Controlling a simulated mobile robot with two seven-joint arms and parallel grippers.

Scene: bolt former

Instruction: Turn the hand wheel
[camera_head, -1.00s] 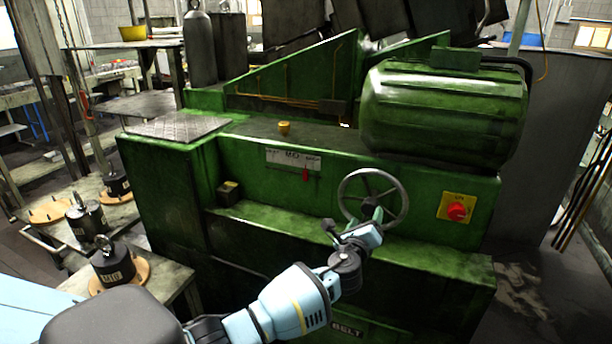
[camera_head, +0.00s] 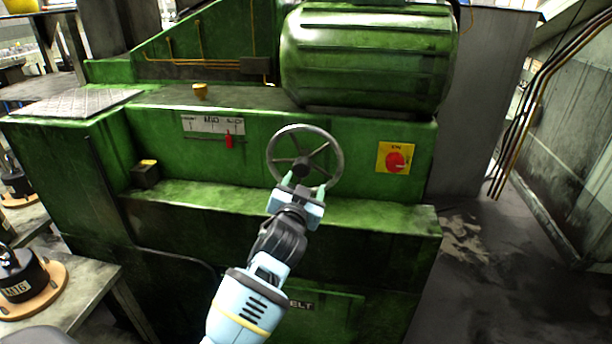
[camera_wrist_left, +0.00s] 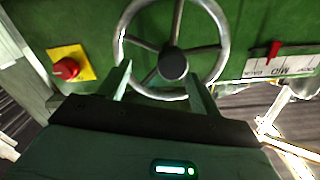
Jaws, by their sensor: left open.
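The hand wheel (camera_head: 335,148) is a grey metal ring with several spokes and a dark hub, mounted on the front of the green machine. It also shows in the left wrist view (camera_wrist_left: 217,22), upside down. My left gripper (camera_head: 306,187) is open in front of the wheel's lower rim. In the left wrist view its two fingers (camera_wrist_left: 157,82) stand apart, pointing at the wheel, with the hub and part of the rim seen between and beyond them. I cannot tell whether a finger touches the rim. My right gripper is not in view.
A red knob on a yellow plate (camera_head: 382,158) is right of the wheel. A scale with a red pointer (camera_head: 229,140) is to the left. A green ledge (camera_head: 370,212) juts out below the wheel. Floor (camera_head: 475,270) is open at the right.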

